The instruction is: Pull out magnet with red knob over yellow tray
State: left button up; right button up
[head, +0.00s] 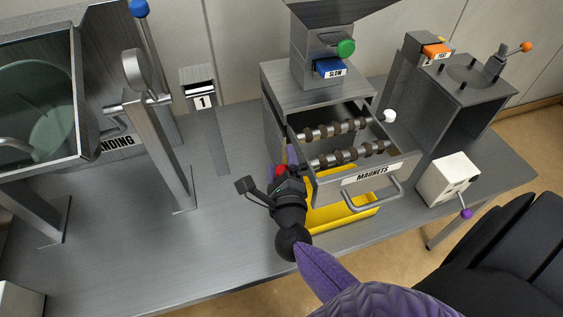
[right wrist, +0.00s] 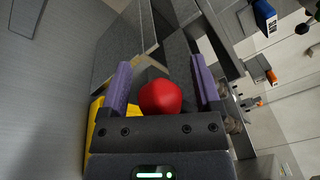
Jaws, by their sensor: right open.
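The red knob (head: 281,170) is at the left side of the magnet drawer, and in the right wrist view the red knob (right wrist: 160,97) sits between the two purple fingers. My right gripper (head: 285,165) is open around the knob, with a gap visible on each side of it. The drawer labelled MAGNETS (head: 372,173) is pulled out, with two magnet rods (head: 350,153) carrying dark rings across it. The yellow tray (head: 345,214) lies on the table below the drawer and is partly hidden by my right gripper. My left gripper is not in view.
A hopper with a green knob (head: 346,47) and blue SLOW label stands above the drawer housing. A white box with a purple knob (head: 466,213) is at the right.

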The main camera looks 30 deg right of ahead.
grip_shut()
dwell(0.3)
dwell(1.1)
